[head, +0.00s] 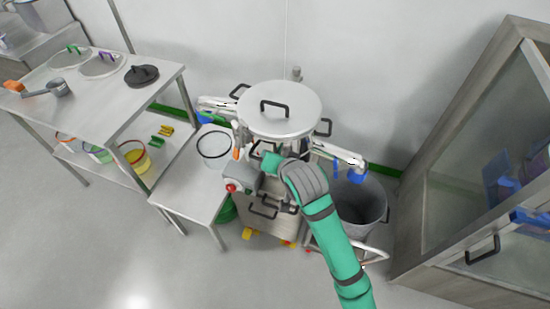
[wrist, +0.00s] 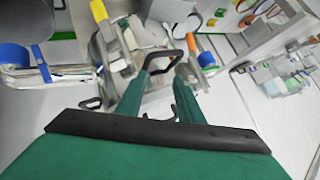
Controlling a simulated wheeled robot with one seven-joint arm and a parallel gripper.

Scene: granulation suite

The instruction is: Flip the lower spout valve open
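A round steel vessel with a black-handled lid (head: 280,110) stands by the wall. A left spout (head: 218,104) with a blue end points over the low bench. A right, lower-hanging spout (head: 340,153) with a blue end (head: 356,177) points over a grey bin (head: 358,203). In the wrist view, one spout with a blue band (wrist: 40,62) is at the left; another blue-banded part (wrist: 206,59) is right of centre. A yellow lever (wrist: 98,10) is at the top. My gripper (wrist: 162,72) is open, its green fingers apart. A black loop handle (wrist: 162,58) shows beyond the fingertips; contact is unclear.
A white bucket (head: 214,148) stands on the low bench (head: 185,185) left of the vessel. A steel table (head: 100,95) with lids and a scoop is further left. A glass-fronted cabinet (head: 490,170) is at the right. The front floor is clear.

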